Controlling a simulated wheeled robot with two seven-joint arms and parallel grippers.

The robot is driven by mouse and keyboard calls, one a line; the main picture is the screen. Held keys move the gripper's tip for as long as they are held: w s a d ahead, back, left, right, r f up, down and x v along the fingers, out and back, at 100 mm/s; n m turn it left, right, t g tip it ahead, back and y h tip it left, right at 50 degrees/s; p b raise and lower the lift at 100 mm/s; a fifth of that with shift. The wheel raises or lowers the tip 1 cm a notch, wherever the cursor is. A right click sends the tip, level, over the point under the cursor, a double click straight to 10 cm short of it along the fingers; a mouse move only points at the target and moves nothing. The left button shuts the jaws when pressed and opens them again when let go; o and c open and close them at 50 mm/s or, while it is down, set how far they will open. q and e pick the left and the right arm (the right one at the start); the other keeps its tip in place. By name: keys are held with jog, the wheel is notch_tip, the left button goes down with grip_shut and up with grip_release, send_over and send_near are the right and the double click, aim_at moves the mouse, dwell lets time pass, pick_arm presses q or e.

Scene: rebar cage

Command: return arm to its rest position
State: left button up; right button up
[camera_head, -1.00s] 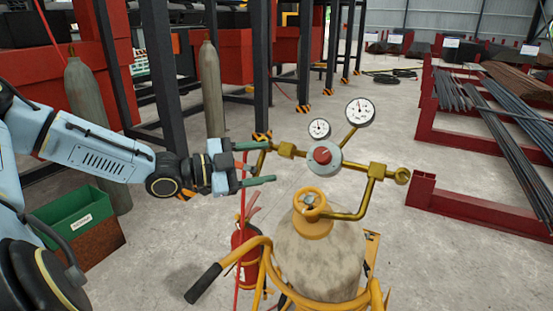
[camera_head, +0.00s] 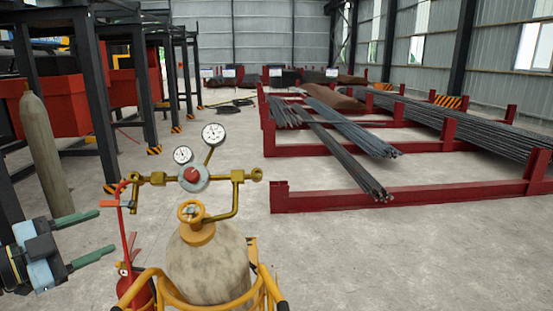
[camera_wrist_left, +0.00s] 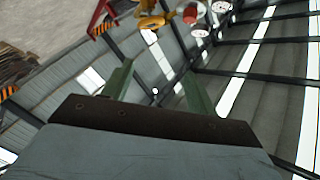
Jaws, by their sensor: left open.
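My left gripper (camera_head: 88,238) is at the lower left of the head view. Its two green fingers are apart with nothing between them. In the left wrist view the open fingers (camera_wrist_left: 156,88) point toward the roof and wall. A gas cylinder (camera_head: 208,268) with a yellow cap stands to the right of the gripper, apart from it. A brass regulator (camera_head: 194,178) with two round gauges sits above the cylinder. My right gripper is not in view.
A yellow cart frame (camera_head: 265,290) surrounds the cylinder. A red fire extinguisher (camera_head: 137,290) stands between gripper and cylinder. A grey cylinder (camera_head: 45,155) stands behind the gripper. Red racks (camera_head: 400,197) with rebar lie to the right. The concrete floor (camera_head: 400,260) at front right is clear.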

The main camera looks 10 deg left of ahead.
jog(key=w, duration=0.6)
pick_arm(q)
jog(key=s+d+f+n+g+y, duration=0.1)
jog(key=s+d+f+g, duration=0.25)
jog(key=d+f, duration=0.75)
jog(key=s+d+f+n+g, duration=0.25)
jog(key=s+d+f, duration=0.25)
jog(key=d+f, duration=0.7)
jog(key=s+a+f+n+g+y, duration=0.2)
jog(key=s+f+n+g+y, duration=0.15)
jog(key=s+n, duration=0.2)
jog(key=s+a+f+n+g+y, duration=0.2)
jog(key=s+a+n+y, duration=0.15)
jog(key=s, duration=0.35)
notch_tip(320, 180, down, 29)
jog(key=d+g+b, duration=0.1)
jog(key=b, duration=0.4)
jog(key=s+a+f+g+b, duration=0.1)
jog(key=s+a+f+b, duration=0.2)
jog(key=s+f, duration=1.4)
notch_tip(320, 180, down, 3)
jog(key=shift+s+f+b, duration=0.1)
jog(key=shift+s+b, duration=0.1)
jog(key=shift+b, duration=0.45)
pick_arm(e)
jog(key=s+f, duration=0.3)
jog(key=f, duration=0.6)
